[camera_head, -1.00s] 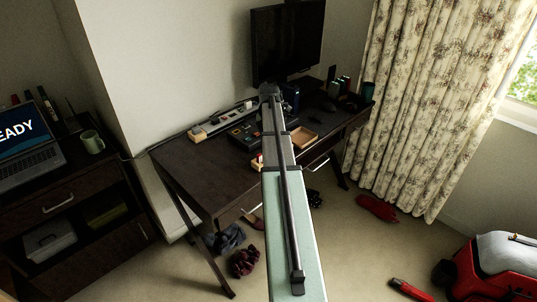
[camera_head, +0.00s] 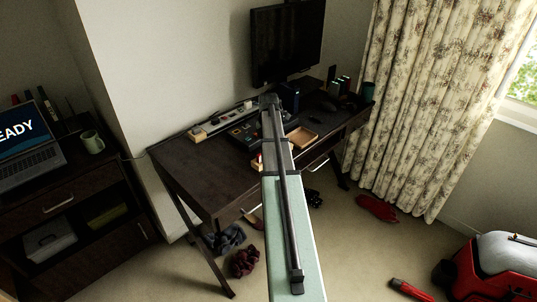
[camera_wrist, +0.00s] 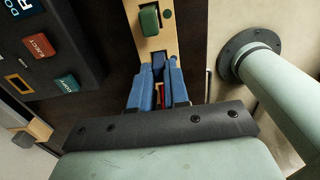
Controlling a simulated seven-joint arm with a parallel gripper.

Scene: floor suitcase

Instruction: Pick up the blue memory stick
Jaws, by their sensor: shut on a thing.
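In the wrist view my gripper (camera_wrist: 159,72) has blue fingers, closed together over the end of a pale wooden strip (camera_wrist: 157,45). A small dark blue piece, which looks like the blue memory stick (camera_wrist: 158,62), shows between the fingertips. Most of it is hidden by the fingers. A green block (camera_wrist: 149,20) sits on the strip just beyond. A bit of red shows between the fingers lower down. I cannot tell whether the blue piece is clear of the strip. In the head view my arm hides the gripper.
A dark device with coloured buttons (camera_wrist: 45,50) lies left of the gripper in the wrist view. The head view shows the dark desk (camera_head: 195,170), a wooden tray (camera_head: 302,138), a monitor (camera_head: 287,40) and a power strip (camera_head: 222,120). The desk's left part is clear.

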